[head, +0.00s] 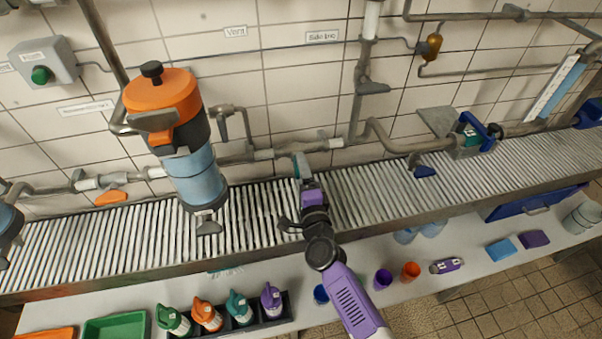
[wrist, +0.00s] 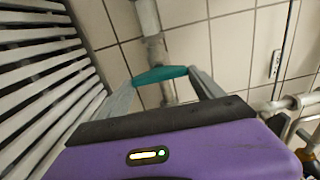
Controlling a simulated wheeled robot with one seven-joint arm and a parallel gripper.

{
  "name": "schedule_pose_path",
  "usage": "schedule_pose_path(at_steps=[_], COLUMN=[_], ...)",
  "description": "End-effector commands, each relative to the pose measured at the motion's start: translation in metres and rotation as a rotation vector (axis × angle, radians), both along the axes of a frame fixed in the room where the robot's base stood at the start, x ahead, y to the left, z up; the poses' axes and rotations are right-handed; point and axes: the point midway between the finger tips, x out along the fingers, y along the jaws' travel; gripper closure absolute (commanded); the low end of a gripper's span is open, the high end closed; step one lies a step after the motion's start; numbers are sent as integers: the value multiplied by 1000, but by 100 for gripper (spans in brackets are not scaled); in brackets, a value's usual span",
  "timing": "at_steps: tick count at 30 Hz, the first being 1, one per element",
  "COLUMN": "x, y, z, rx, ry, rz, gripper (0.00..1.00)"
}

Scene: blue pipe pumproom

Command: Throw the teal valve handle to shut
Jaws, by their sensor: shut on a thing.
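The teal valve handle (wrist: 160,75) shows in the wrist view between the two grey fingers of my gripper (wrist: 162,82), which are closed on it. Behind it a grey pipe with a pale section runs along the tiled wall. In the head view my gripper (head: 300,168) reaches the pipe line at the back edge of the slatted rack, and a little of the teal handle (head: 296,170) shows at its fingers. My gripper and arm hide most of the handle and its valve body there.
A large orange and blue filter canister (head: 195,178) stands left of my gripper. An orange handle (head: 111,198) lies farther left, and a blue one (head: 425,171) is to the right. Pipes (head: 400,145) run along the wall. Several bottles stand in a black tray (head: 288,312) in front.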

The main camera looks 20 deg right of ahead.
Motion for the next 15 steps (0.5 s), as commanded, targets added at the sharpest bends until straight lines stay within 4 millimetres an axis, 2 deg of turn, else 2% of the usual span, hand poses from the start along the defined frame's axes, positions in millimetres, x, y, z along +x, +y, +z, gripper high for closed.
schedule_pose_path(at_steps=[13,14,15], x=[-1,-1,-1], y=[-1,-1,-1], z=[-2,-2,-2], rx=[18,18,17], ry=[1,1,1], rz=[-2,-2,-2], gripper=[64,20,12])
